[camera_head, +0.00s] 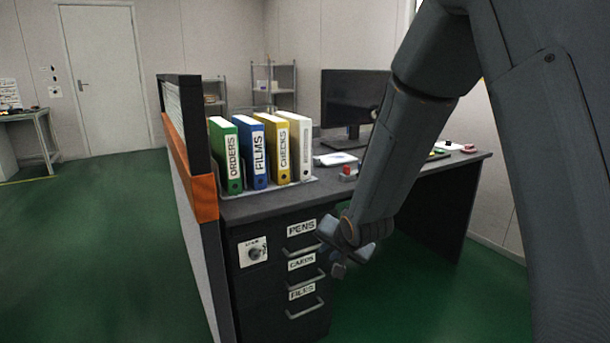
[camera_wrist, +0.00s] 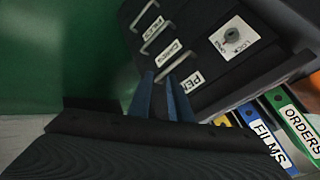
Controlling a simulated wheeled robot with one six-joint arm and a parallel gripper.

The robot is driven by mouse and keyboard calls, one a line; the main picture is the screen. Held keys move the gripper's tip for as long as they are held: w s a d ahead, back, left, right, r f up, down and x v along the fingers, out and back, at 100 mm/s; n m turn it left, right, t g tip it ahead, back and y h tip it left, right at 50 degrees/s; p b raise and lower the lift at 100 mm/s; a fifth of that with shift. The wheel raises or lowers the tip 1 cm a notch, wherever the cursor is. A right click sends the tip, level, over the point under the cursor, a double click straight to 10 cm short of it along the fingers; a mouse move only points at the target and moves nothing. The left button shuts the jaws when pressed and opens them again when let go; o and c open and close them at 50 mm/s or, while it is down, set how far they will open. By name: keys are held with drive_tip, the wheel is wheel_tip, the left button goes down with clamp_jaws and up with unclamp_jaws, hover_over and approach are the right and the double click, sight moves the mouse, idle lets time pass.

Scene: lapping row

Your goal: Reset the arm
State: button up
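My arm comes down from the upper right in the head view. My gripper (camera_head: 338,268) hangs in front of the desk, just right of the drawer cabinet (camera_head: 263,291). In the wrist view my gripper (camera_wrist: 161,75) shows two blue-grey fingers with a gap between them and nothing held. The fingers point toward the drawer fronts, which look tilted in that view. I see no contact with the handles. The drawers labelled PENS, CARDS and FILES look shut.
The desk (camera_head: 260,205) carries several binders: green (camera_head: 226,158), blue (camera_head: 252,155), yellow (camera_head: 276,150) and white (camera_head: 300,147). A monitor (camera_head: 350,97) stands behind. An orange-edged partition (camera_head: 192,180) borders the desk's left. The green floor further left is clear.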

drive_tip(key=s+d+r+n+g+h, duration=0.1)
drive_tip(key=s+r+n+g, duration=0.25)
drive_tip(key=s, duration=0.75)
drive_tip(key=s+d+r+n+g+p, duration=0.15)
drive_tip(key=s+r, duration=0.25)
drive_tip(key=s, duration=0.8)
drive_tip(key=s+d+r+n+g+h, duration=0.1)
drive_tip(key=s+r+n+g, duration=0.2)
drive_tip(key=s, duration=0.8)
drive_tip(key=d+r+m+p, duration=0.2)
drive_tip(key=d+r+p, duration=0.7)
drive_tip(key=p, duration=0.8)
drive_tip(key=shift+w+d+r+m, duration=0.15)
drive_tip(key=shift+r+m, duration=0.15)
